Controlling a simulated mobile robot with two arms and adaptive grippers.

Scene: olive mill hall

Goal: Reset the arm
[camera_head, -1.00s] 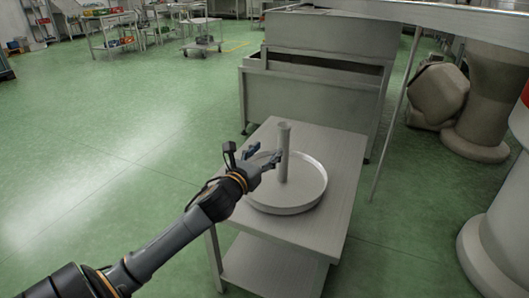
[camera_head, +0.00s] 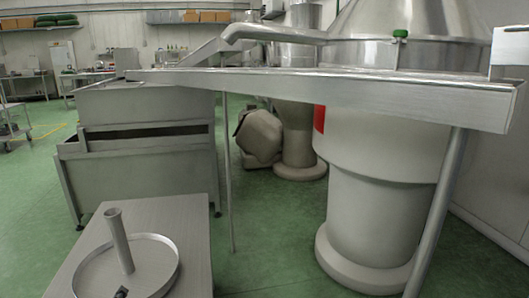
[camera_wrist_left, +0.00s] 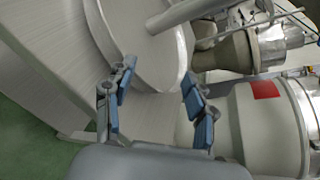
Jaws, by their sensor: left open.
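My left gripper (camera_wrist_left: 158,100) is open in the left wrist view, its two blue-padded fingers spread apart with nothing between them. In the head view only a small dark tip shows at the bottom edge, in front of the tray. The round metal tray (camera_head: 158,254) with an upright tube (camera_head: 119,240) stands on a steel table (camera_head: 190,222). The tray (camera_wrist_left: 150,60) and part of the tube (camera_wrist_left: 180,14) also show in the left wrist view, beyond the fingers. My right gripper is not in view.
A steel bin (camera_head: 140,165) stands behind the table. A long metal chute (camera_head: 330,90) crosses overhead, with a post (camera_head: 437,210) at the right. A large white mill vessel (camera_head: 375,160) stands at the right. Green floor (camera_head: 270,235) is clear between table and vessel.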

